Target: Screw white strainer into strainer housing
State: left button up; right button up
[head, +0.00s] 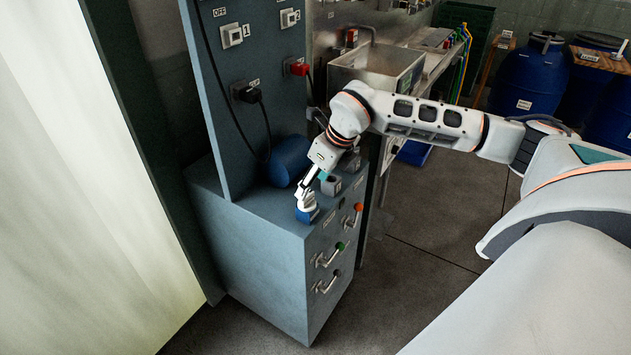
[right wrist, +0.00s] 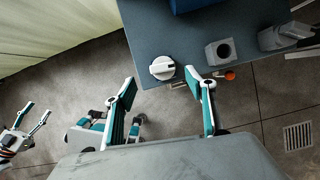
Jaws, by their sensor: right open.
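A round white piece with a raised bar across its top (right wrist: 163,68), which looks like the strainer, is near the edge of the blue-grey cabinet top. In the head view it is partly hidden by my right gripper (head: 307,195), with blue showing below it. In the right wrist view my right gripper (right wrist: 160,76) is open, its fingers apart on either side of the white piece. I cannot tell whether they touch it or how deep it sits. My left gripper (right wrist: 32,118) shows open and empty at the left of that view, away from the cabinet.
A grey block with a round hole (right wrist: 220,51) stands on the cabinet (head: 250,245) close by. A blue cylinder (head: 287,161) lies behind. Valve handles with coloured knobs (head: 329,256) stick out from the front. A metal sink (head: 378,68) is beyond. The floor (head: 430,220) has clear space.

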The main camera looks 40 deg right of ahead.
aim_at(308, 196)
jog(key=shift+d+x, duration=0.15)
jog(key=shift+x, duration=1.8)
jog(key=shift+d+x, duration=0.1)
jog(key=shift+x, duration=1.8)
jog(key=c, duration=1.4)
jog(key=m+h+p, duration=0.1)
jog(key=m, duration=0.2)
jog(key=shift+a, duration=0.1)
jog(key=shift+r+m+h, duration=0.1)
jog(key=shift+m+h, duration=0.2)
jog(key=shift+m, duration=0.1)
grip_shut()
jog(key=shift+s+m+h, duration=0.1)
jog(key=shift+m+h, duration=0.2)
jog(key=shift+m, duration=0.6)
